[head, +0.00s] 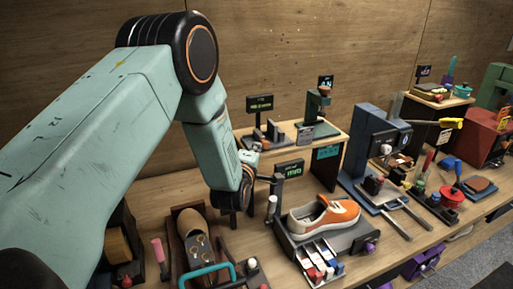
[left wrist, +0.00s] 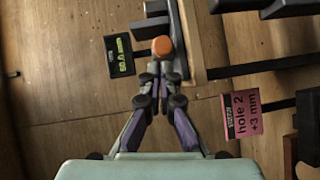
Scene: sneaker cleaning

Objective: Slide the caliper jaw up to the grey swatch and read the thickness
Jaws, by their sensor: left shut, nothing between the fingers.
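My left gripper (left wrist: 157,80) is shut and empty, with its fingertips together just below an orange knob (left wrist: 162,46) in the left wrist view. I cannot tell whether they touch it. The knob sits by dark bars that look like part of the caliper. A small display (left wrist: 120,55) beside it has green digits that seem to read 60.0 mm. In the head view my left arm reaches down over the bench, and its fingers are hard to make out. I cannot pick out the grey swatch with certainty. My right gripper is out of view.
A pink "hole 2 +3 mm" sign (left wrist: 241,115) stands right of the fingers. A blue press (head: 365,140) stands to the right. The bench is crowded.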

